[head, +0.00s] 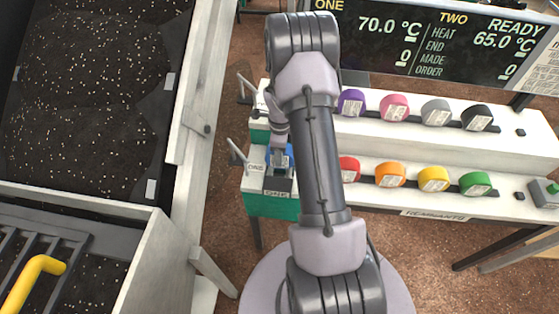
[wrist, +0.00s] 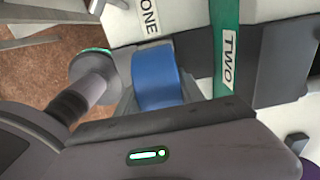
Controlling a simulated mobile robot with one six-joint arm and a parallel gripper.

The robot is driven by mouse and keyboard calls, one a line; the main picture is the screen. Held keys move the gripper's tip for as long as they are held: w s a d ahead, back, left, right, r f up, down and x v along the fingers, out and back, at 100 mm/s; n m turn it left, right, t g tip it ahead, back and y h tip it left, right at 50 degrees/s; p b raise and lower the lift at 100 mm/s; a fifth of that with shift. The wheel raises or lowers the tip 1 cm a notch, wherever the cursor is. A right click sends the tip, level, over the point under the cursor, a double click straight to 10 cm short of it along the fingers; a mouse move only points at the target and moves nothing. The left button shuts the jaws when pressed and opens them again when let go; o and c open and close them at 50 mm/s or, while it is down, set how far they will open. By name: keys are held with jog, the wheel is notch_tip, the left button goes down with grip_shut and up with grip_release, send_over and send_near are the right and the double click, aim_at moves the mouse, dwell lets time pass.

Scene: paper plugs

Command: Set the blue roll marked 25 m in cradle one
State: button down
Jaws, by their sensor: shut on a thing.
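The blue roll (head: 289,153) is at the station marked ONE, partly hidden by my gripper in the head view. It shows as a smooth blue curved band in the wrist view (wrist: 158,78); no 25 m marking is readable. My gripper (head: 279,160) is shut on the blue roll, with its fingertips mostly hidden. Cradle one (head: 256,181) is the white-topped, green-fronted unit below my gripper, with its ONE label also in the wrist view (wrist: 148,17). I cannot tell whether the roll touches the cradle's seat.
A TWO label (wrist: 229,60) on a green strip is right of the roll. Purple (head: 351,103), pink, grey and black rolls stand in the back row; red, orange, yellow and green (head: 474,183) in front. Levers (head: 238,153) stick out left of the cradles. A dark display hangs behind.

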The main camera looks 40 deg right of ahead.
jog(key=shift+f+b, duration=0.7)
jog(key=shift+f, duration=1.15)
jog(key=c, duration=0.7)
grip_release()
